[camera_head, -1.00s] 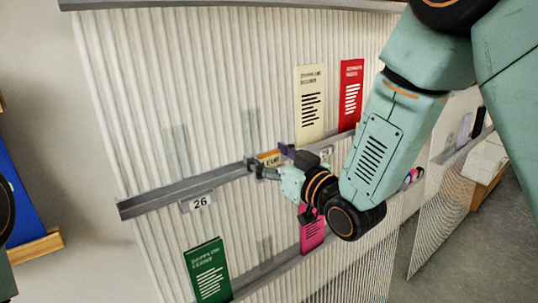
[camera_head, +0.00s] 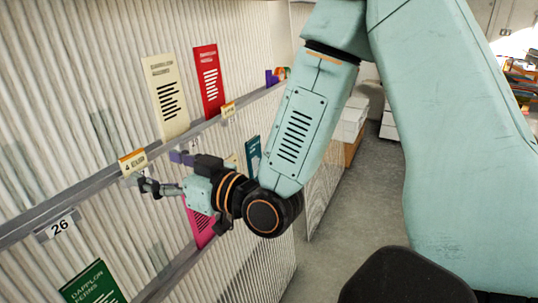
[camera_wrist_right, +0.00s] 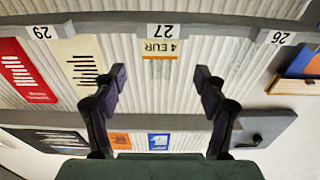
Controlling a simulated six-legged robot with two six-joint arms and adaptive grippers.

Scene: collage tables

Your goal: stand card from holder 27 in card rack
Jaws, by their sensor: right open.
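My right gripper (camera_head: 157,171) is open and empty in front of the upper grey rail (camera_head: 85,188), close to a "4 EUR" tag (camera_head: 132,161). In the right wrist view its two dark fingers stand apart, with the gap (camera_wrist_right: 160,76) below the label 27 (camera_wrist_right: 163,31) and the tag (camera_wrist_right: 160,48). No card shows between the fingers or at label 27; bare ribbed panel shows there. I cannot make out which thing is the card rack. My left gripper is out of view.
A cream card (camera_head: 166,98) and a red card (camera_head: 209,80) stand on the upper rail. A green card (camera_head: 90,284) and a pink card (camera_head: 198,226) are lower. Label 26 (camera_head: 60,227) is at left. Open floor (camera_head: 345,222) lies to the right.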

